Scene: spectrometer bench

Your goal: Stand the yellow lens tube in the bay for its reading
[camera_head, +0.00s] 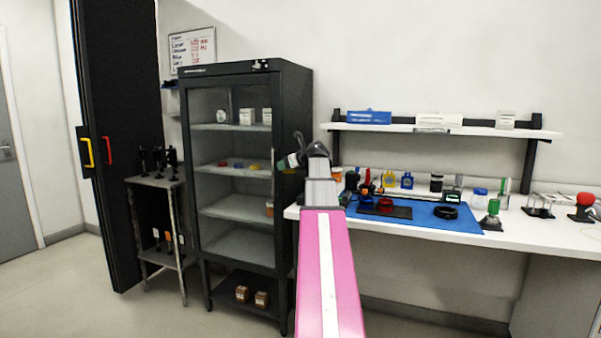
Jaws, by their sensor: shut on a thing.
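My gripper (301,156) is raised in front of the cabinet's right edge and the bench's left end. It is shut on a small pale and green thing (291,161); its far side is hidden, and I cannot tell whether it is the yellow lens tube. A small yellow thing (254,166) lies on a cabinet shelf beside blue and red ones, too small to identify. A yellow bottle-like thing (389,181) stands at the back of the bench. I cannot make out which place is the reading bay.
The dark cabinet (296,110) stands left of the white bench (545,228). A blue mat (425,222) on the bench bears a dark plate (398,212) and a black ring (446,212). A wall shelf (400,128) hangs above. A small trolley (157,182) stands left.

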